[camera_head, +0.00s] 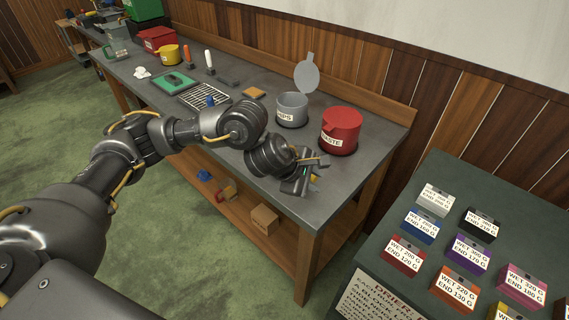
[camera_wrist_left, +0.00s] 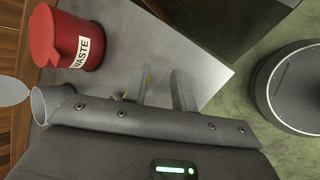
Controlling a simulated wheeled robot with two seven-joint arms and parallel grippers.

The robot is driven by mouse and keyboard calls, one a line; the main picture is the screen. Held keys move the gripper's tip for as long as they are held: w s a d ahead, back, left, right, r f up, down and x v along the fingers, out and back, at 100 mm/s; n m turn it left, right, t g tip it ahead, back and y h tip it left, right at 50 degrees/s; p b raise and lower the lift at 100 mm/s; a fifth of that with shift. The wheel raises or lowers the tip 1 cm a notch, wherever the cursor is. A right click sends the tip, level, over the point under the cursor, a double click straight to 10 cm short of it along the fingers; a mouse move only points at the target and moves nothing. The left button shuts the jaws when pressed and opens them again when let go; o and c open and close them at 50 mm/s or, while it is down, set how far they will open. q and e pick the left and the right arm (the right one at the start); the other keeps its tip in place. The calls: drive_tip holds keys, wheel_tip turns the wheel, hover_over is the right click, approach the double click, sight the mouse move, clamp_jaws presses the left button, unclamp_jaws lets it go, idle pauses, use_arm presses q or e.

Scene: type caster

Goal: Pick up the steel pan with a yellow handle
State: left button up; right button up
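My left gripper (camera_head: 308,175) is over the front right part of the grey workbench, close to its top and left of the red waste bin. In the left wrist view its two fingers (camera_wrist_left: 160,82) stand apart with bare bench top between them. A small yellow sliver shows beside the left finger in that view, and a yellowish strip shows by the fingers in the head view. It may be the handle of the steel pan, but I cannot tell. No steel pan shows clearly; the gripper hides part of the bench. My right gripper is not in view.
The red waste bin (camera_head: 340,132) and a grey lidded bin (camera_head: 291,108) stand behind the gripper. A wire rack (camera_head: 204,97), green mat (camera_head: 173,82) and yellow pot (camera_head: 168,54) are farther left. A dark table with labelled blocks (camera_head: 468,254) is at right.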

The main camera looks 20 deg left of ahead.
use_arm(q)
drive_tip(key=w+a+r+m+y, duration=0.3)
drive_tip(key=a+m, duration=0.1)
drive_tip(key=a, duration=0.4)
drive_tip(key=b+x, duration=0.1)
drive_tip(key=x, duration=0.1)
drive_tip(key=b+x, duration=0.2)
drive_tip(key=shift+s+d+f, duration=0.15)
drive_tip(key=shift+d+f, duration=0.15)
drive_tip(key=shift+f, duration=0.25)
drive_tip(key=shift+w+d+f+b, duration=0.15)
drive_tip(key=shift+w+f+b, duration=0.15)
drive_tip(key=shift+w+b, duration=0.05)
drive_tip(key=b+x, duration=0.2)
drive_tip(key=x, duration=0.2)
drive_tip(key=shift+s+f, duration=0.15)
drive_tip(key=shift+f, duration=0.05)
drive_tip(key=shift+w+d+f, duration=0.1)
drive_tip(key=shift+w+f, duration=0.15)
drive_tip(key=shift+f, duration=0.05)
drive_tip(key=shift+w+f+b, duration=0.1)
drive_tip(key=shift+w+b, duration=0.05)
drive_tip(key=shift+b, duration=0.15)
clamp_jaws()
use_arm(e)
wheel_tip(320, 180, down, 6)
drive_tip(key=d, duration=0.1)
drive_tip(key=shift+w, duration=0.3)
